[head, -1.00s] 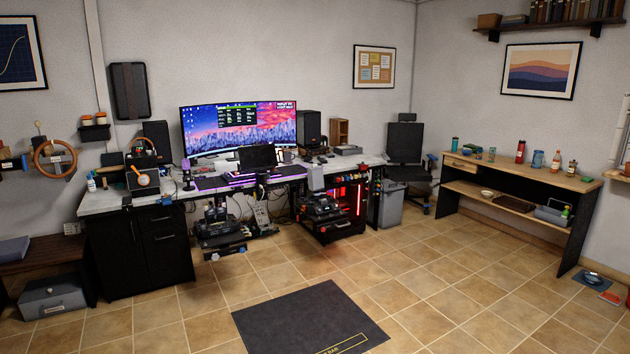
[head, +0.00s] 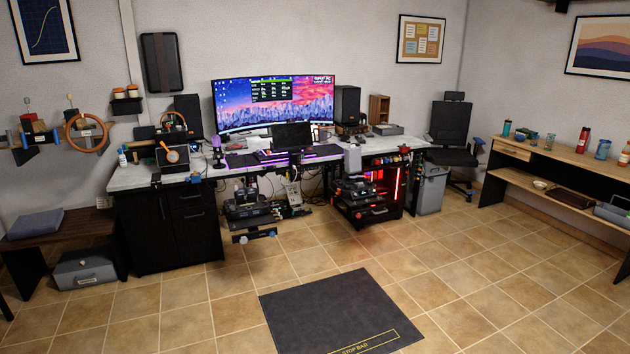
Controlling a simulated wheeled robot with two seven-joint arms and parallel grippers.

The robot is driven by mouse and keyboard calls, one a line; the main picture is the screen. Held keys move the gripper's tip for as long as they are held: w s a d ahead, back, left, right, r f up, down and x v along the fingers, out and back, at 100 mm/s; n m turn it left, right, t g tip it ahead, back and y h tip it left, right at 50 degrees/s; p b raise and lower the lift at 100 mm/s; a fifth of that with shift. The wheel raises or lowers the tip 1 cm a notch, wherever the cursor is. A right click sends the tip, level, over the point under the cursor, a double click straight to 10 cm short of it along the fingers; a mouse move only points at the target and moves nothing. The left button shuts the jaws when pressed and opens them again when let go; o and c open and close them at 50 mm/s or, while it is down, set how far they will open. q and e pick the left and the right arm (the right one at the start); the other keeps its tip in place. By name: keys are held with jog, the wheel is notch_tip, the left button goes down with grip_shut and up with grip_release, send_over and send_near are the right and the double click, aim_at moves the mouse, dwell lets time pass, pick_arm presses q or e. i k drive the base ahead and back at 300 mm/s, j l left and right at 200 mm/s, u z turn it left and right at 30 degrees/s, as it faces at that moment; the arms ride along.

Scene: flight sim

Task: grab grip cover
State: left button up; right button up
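I cannot pick out the grip cover for certain; at this distance the small parts are too small to tell. The desk (head: 130,180) against the back wall holds a wide monitor (head: 275,104), a black box with an orange-and-white item (head: 172,156), a small upright dark device (head: 218,152) and purple-lit gear (head: 288,155). Black equipment (head: 248,207) is mounted below the desk's front edge. Neither of my grippers shows in the head view.
A dark mat (head: 340,312) lies on the open tiled floor before the desk. A black chair (head: 452,125) and a grey bin (head: 431,188) stand right of the desk. A wooden workbench (head: 545,163) is at the right, a low bench (head: 60,228) at the left.

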aim_at(352, 155)
jog(key=i+z, duration=0.25)
jog(key=i, duration=1.75)
